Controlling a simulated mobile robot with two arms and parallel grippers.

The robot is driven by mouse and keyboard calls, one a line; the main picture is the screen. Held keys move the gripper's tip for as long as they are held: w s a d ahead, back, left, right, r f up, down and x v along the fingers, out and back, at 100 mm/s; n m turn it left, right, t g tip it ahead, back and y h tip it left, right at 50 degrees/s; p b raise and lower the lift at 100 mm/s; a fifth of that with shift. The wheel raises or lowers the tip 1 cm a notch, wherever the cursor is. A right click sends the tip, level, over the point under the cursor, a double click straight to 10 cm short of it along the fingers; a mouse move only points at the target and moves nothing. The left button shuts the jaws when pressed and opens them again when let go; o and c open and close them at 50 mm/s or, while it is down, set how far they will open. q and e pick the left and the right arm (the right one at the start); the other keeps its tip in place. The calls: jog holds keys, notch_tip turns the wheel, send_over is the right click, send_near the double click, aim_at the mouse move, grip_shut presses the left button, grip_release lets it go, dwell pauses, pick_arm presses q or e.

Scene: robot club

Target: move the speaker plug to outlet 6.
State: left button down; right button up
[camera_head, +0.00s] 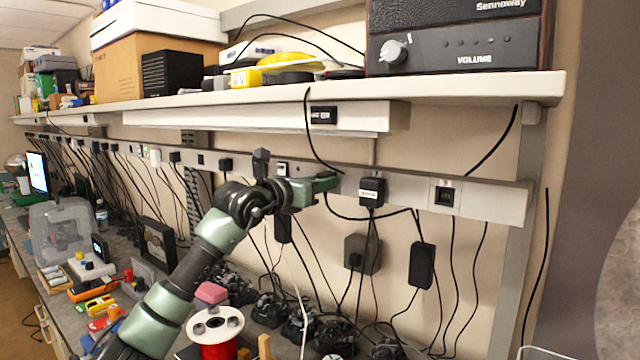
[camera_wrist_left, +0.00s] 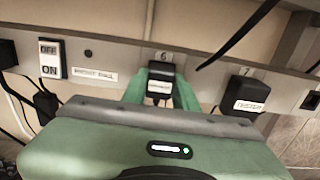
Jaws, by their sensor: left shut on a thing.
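My left gripper (camera_head: 326,183) is at the power strip on the wall, between a switch and a labelled black plug. In the left wrist view its two green fingers (camera_wrist_left: 160,88) are shut on a small black plug (camera_wrist_left: 160,82) with a white label too small to read; I take it as the speaker plug. The plug sits in front of the strip, right below the mark 6 (camera_wrist_left: 163,56). Whether it is fully seated I cannot tell. In the head view the gripper hides it. The speaker unit (camera_head: 460,40) stands on the shelf above. My right gripper is out of view.
The black plug (camera_head: 372,191) at outlet 7 is close on the right; it also shows in the left wrist view (camera_wrist_left: 246,97). The on/off switch (camera_wrist_left: 52,59) is on the left. Black cables hang around the strip. A red spool (camera_head: 216,338) stands on the cluttered bench below.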

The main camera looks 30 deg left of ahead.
pick_arm(q)
jog(key=c, duration=1)
grip_release()
jog(key=shift+w+d, duration=0.1)
jog(key=shift+w, duration=0.1)
